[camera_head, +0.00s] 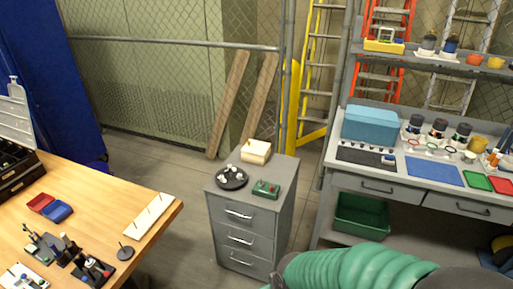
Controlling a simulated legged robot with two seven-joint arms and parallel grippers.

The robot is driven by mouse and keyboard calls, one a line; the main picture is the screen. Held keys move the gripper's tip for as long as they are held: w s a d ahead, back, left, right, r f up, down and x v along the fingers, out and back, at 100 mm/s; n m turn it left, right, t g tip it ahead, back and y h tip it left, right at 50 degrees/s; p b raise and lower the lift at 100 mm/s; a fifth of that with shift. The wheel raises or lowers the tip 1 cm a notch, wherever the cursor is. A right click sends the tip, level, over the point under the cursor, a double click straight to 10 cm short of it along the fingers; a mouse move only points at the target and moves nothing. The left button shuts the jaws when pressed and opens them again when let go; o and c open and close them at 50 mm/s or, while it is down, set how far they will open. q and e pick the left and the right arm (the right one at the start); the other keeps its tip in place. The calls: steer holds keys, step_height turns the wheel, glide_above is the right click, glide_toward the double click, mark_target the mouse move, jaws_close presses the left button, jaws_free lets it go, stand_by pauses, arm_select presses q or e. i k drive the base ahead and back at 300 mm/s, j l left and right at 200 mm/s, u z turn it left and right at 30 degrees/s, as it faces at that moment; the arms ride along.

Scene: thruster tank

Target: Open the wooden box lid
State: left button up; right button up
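A small light wooden box (256,152) sits at the back of the top of a grey drawer cabinet (225,227). Its pale lid looks shut, with a small dark spot, perhaps a knob or catch, near its left side. A green ribbed sleeve, which looks like part of my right arm, comes in at the bottom right, in front of and below the cabinet top, well apart from the box. I see no gripper fingers. My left arm is not in view.
A dark round plate with white pieces (232,177) and a green device (266,189) stand in front of the box. A wooden table (100,192) is at left. A grey workbench (330,178) with a blue case (369,126) is at right. Floor shows between table and cabinet.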

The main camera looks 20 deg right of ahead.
mark_target(252, 146)
steer(key=i+l, duration=0.3)
steer(key=i+l+u, duration=0.1)
steer(key=i+l, duration=0.15)
steer(key=l, duration=0.15)
steer(key=i+l, duration=0.25)
steer(key=l, duration=0.15)
steer(key=i+l+u, duration=0.1)
steer(key=i+l, duration=0.45)
steer(key=l, duration=0.2)
steer(key=i+l+u, duration=0.15)
steer(key=l, duration=0.25)
steer(key=i+l, duration=0.3)
steer(key=l+u, duration=0.05)
steer(key=l, duration=0.05)
